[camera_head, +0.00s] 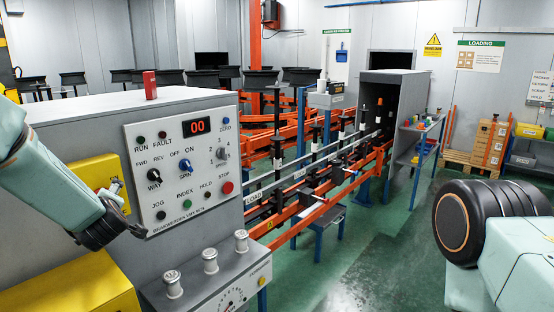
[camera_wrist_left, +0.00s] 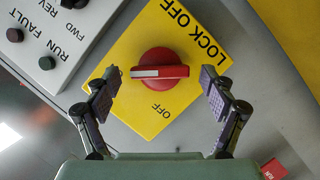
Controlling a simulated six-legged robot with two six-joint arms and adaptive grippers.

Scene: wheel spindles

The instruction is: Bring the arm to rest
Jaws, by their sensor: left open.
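My left arm comes in from the left in the head view, with its gripper (camera_head: 128,207) in front of the grey console (camera_head: 60,135). In the left wrist view, the left gripper (camera_wrist_left: 161,76) is open and empty. Its two fingers stand either side of a red rotary knob (camera_wrist_left: 160,82) with a white pointer bar, with gaps to it. The knob sits on a yellow plate (camera_wrist_left: 150,38) marked LOCK OFF and OFF. In the head view the yellow plate (camera_head: 88,176) is partly behind my arm and the knob is hidden. My right arm shows at the right; its gripper is out of frame.
A white control panel (camera_head: 185,162) with switches, lamps and a red 00 display is right of the gripper. Yellow boxes (camera_head: 70,290) and metal posts (camera_head: 210,262) stand below. An orange conveyor line (camera_head: 310,215) runs behind. Green floor (camera_head: 385,260) is clear between console and my right arm.

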